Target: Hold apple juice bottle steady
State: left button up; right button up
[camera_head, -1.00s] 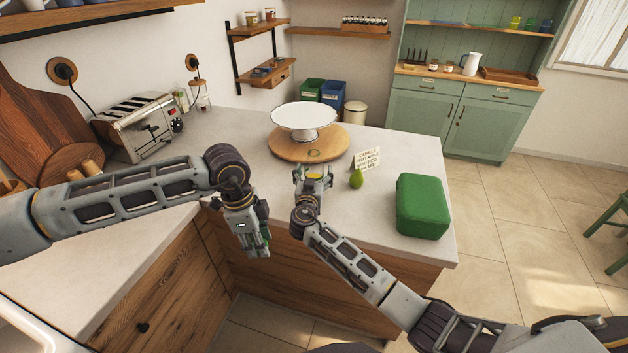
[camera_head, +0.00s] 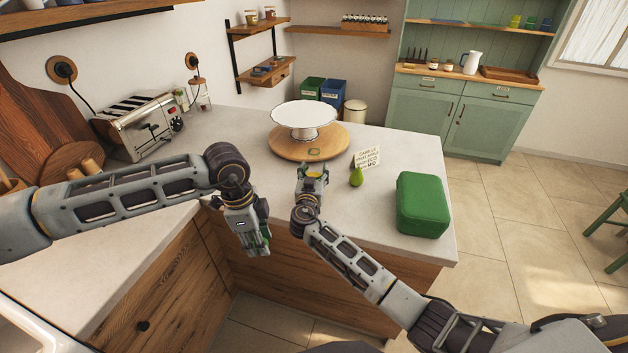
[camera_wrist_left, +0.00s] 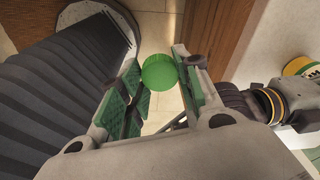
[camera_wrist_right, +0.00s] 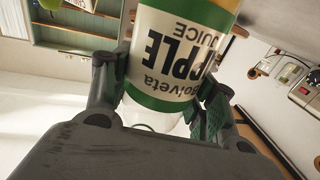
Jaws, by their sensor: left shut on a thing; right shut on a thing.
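The apple juice bottle (camera_wrist_right: 170,60) fills the right wrist view, with a green and white label that appears upside down there. My right gripper (camera_head: 314,172) is shut around it above the counter, one finger on each side. In the head view the bottle is small and mostly hidden by the gripper; only a bit of yellow shows. My left gripper (camera_head: 259,246) hangs in front of the counter's edge, pointing down. It is shut on a round green cap (camera_wrist_left: 160,72), seen between its fingers in the left wrist view.
A white cake stand (camera_head: 304,114) sits on a round wooden board (camera_head: 330,143) behind the right gripper. A green pear (camera_head: 357,177), a small sign (camera_head: 367,158) and a green box (camera_head: 423,205) stand to its right. A toaster (camera_head: 140,127) is at the left.

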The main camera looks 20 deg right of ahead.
aim_at(314, 147)
jog(key=shift+r, duration=0.1)
jog(key=shift+c, duration=0.2)
jog(key=shift+r+b, duration=0.6)
jog(key=shift+r, duration=4.4)
